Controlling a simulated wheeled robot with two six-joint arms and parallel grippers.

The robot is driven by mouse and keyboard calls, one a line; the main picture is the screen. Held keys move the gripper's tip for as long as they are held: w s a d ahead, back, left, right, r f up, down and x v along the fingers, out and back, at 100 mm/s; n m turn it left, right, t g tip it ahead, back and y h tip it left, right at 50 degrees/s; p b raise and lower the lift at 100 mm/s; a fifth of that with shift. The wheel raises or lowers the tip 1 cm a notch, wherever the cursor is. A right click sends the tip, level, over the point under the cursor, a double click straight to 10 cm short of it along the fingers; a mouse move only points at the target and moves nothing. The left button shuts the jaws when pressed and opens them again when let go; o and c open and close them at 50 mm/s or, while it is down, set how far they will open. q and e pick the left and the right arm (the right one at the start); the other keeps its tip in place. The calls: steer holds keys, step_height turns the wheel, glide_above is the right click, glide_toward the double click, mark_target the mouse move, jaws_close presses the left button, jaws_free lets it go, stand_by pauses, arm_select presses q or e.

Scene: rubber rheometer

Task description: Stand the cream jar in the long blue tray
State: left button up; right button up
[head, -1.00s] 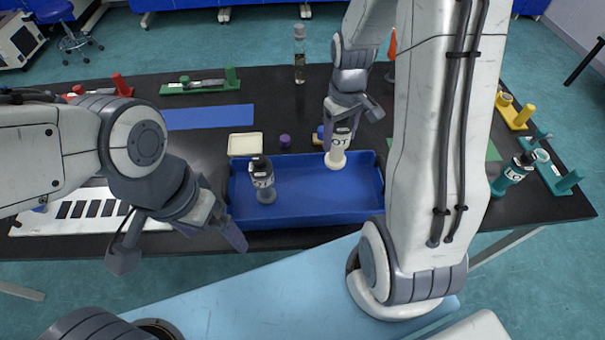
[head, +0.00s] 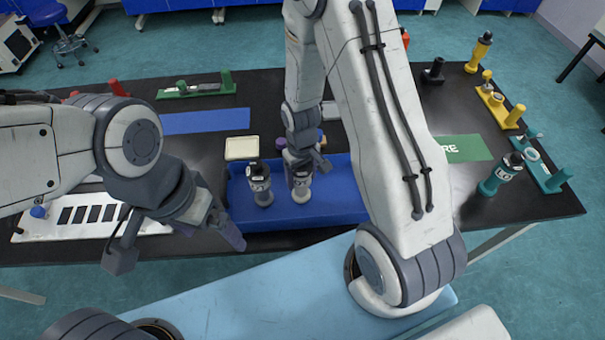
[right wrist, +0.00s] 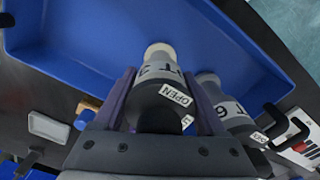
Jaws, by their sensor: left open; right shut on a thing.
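The cream jar (head: 301,194) is upright in my right gripper (head: 300,168), over the right-middle part of the long blue tray (head: 335,209). In the right wrist view the jar (right wrist: 159,50) sits between the two fingers, with an "OPEN" tag on it. Its base is low inside the tray; I cannot tell whether it touches the floor. A grey jar with a black cap (head: 260,186) stands in the tray just left of it, and also shows in the right wrist view (right wrist: 208,80). My left gripper (head: 226,230) is open and empty at the tray's front left corner.
A white panel with black slots (head: 85,210) lies at left. The tray's right part is clear.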

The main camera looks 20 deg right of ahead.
steer(key=shift+f, duration=0.15)
steer(key=o, duration=1.5)
step_height(320, 180, up, 12)
steer(key=shift+r+b, duration=0.25)
steer(key=shift+b, duration=0.35)
steer(key=shift+a, duration=0.1)
